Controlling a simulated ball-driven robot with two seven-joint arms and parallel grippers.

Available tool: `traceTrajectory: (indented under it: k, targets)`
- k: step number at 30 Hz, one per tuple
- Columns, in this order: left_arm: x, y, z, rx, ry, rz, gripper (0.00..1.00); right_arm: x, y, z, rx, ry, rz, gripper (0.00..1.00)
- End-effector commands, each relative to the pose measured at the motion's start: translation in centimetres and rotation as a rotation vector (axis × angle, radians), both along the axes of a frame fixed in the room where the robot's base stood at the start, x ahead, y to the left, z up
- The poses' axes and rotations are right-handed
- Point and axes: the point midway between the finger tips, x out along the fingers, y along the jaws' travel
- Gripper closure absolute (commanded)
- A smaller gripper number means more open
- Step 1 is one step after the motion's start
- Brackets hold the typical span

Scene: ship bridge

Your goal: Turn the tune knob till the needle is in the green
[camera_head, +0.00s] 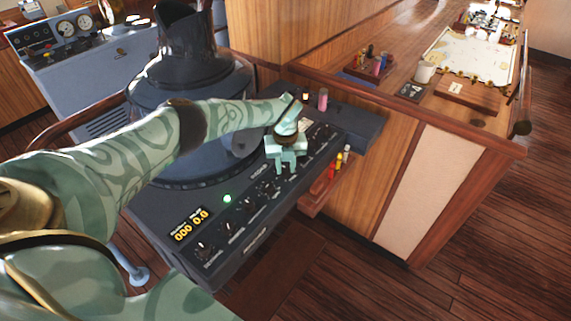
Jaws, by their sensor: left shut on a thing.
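The dark radio console (239,262) runs diagonally through the middle, with a row of knobs along its front face. My left gripper (287,166) points down at the console's front panel, shut on a knob there. The gripper's pale green fingers hide most of that knob, and the panel labels are too small to read, so I cannot confirm it is the tune knob. No needle or green band can be made out. A green lamp (227,198) glows on the console, and a yellow digital display (190,225) shows beside it. My right gripper is out of view.
A pink cylinder (323,99) stands at the console's far end. A wooden counter (460,125) with a mug (426,71) and a chart (474,52) stands to the right.

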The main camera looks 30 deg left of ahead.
Motion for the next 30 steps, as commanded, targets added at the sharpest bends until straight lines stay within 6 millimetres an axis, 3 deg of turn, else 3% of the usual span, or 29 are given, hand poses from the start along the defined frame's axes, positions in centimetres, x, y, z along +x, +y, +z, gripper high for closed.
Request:
traceTrajectory:
  k: [9, 10, 12, 23, 26, 30]
  targets:
    - [0.2, 0.1, 0.1, 0.002, -0.005, 0.0, 0.96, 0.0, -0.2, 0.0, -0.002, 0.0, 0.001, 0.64]
    - [0.2, 0.1, 0.2, 0.002, -0.005, 0.0, 0.65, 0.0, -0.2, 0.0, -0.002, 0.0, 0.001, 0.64]
    - [0.1, 0.1, 0.1, 0.001, -0.004, 0.0, 0.52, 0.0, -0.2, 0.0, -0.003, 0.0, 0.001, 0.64]
    - [0.1, 0.0, 0.8, 0.0, -0.004, 0.0, 0.52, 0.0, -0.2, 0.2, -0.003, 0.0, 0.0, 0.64]
    - [0.1, 0.1, 2.5, 0.0, -0.005, 0.001, 0.52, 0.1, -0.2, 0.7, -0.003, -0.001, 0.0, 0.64]
    - [0.1, 0.1, 6.1, 0.001, -0.006, -0.001, 0.52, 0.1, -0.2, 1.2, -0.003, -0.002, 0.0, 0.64]
